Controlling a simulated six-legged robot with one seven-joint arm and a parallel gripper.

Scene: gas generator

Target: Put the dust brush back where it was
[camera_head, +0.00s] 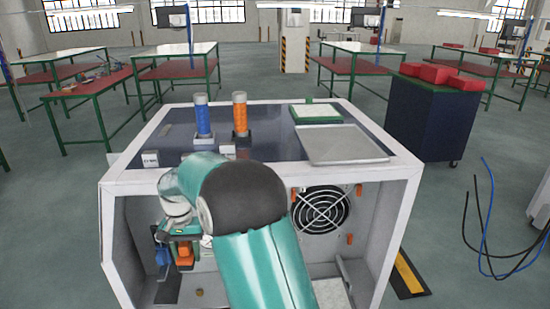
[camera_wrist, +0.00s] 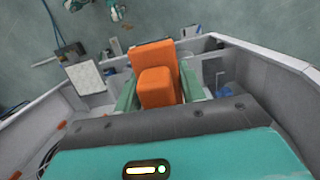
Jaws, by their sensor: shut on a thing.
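The dust brush shows as an orange block (camera_wrist: 155,87) between the two green fingers of my gripper (camera_wrist: 158,92) in the wrist view. My gripper is shut on it. In the head view my gripper (camera_head: 182,238) is inside the open front of the grey generator housing (camera_head: 112,215), at its left side. A small orange part (camera_head: 184,255) shows just below it there. My arm hides the middle of the housing, and the brush's bristles cannot be made out.
On the housing's top stand a blue cylinder (camera_head: 203,118) and an orange cylinder (camera_head: 240,115), a grey tray (camera_head: 340,146) and a green-edged white pad (camera_head: 317,113). A black fan (camera_head: 321,210) sits at the right inside. Side walls bound the bay. Cables (camera_head: 490,225) hang at far right.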

